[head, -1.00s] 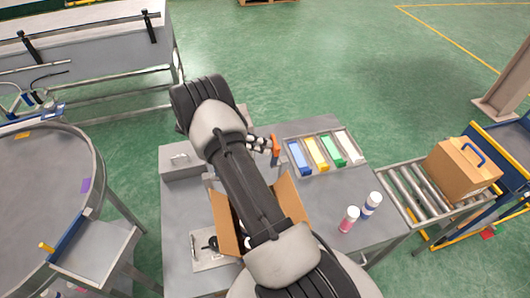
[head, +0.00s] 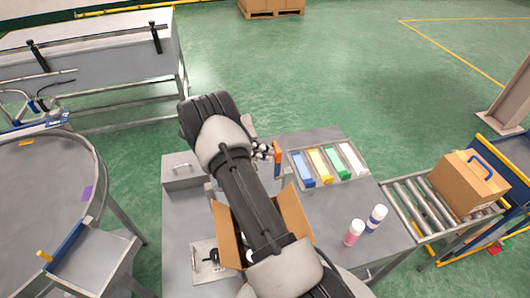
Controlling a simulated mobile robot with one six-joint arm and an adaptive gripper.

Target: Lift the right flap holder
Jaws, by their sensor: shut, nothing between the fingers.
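An upright orange piece (head: 278,159), which looks like the right flap holder, stands behind the open cardboard box on the grey worktable. My gripper (head: 266,151) is shut and empty, just left of the upper part of this piece. I cannot tell whether they touch. The box's right flap (head: 294,214) and left flap (head: 225,238) stand up on both sides of my arm. My arm hides most of the box's inside and whatever stands behind the box on the left.
A tray holds blue (head: 303,167), yellow, green and white strips right of the orange piece. A pink can (head: 353,233) and a blue-white can (head: 376,218) stand at the front right. A closed carton (head: 464,184) sits on the roller conveyor. A grey box (head: 182,171) stands left.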

